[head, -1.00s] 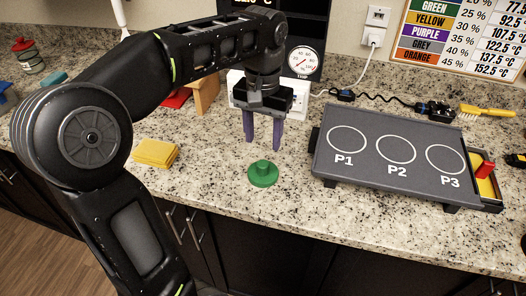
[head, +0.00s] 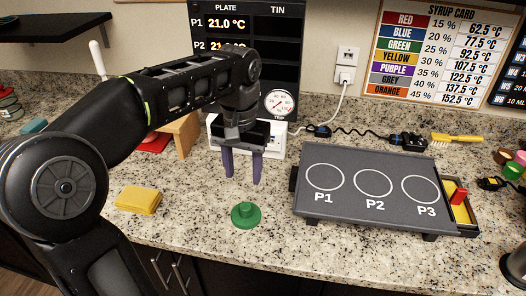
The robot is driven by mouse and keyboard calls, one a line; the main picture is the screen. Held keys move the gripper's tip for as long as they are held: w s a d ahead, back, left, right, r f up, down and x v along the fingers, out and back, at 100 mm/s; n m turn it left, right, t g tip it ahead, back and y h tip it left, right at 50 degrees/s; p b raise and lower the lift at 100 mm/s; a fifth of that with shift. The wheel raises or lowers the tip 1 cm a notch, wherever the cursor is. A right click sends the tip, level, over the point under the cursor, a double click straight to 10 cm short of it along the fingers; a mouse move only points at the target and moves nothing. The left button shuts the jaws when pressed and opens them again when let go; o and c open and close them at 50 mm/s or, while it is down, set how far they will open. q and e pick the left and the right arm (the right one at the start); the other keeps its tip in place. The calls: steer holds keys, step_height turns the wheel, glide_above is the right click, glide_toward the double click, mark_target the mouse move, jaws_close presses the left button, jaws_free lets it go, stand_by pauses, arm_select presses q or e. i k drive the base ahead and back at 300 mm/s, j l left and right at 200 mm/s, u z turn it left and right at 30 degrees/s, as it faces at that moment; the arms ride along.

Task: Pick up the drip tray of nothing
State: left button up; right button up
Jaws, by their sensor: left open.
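The drip tray (head: 459,222) is a dark tray with a yellow inside, at the right end of the grey griddle (head: 372,191) marked P1, P2 and P3. A red block-like part (head: 459,196) stands at it; I cannot tell whether it is the tray's handle. My left gripper (head: 242,181) points down with its two purple fingers apart and nothing between them. It is above the counter, behind a green knobbed disc (head: 246,215) and left of the griddle, well away from the tray. My right gripper is not in view.
A yellow sponge-like block (head: 138,199) lies at the left front. A yellow brush (head: 455,138) and a black cable lie behind the griddle. Small coloured items (head: 514,165) are at the far right. The front counter is mostly clear.

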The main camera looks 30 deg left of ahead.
mark_target(465, 216)
steer(key=k, duration=1)
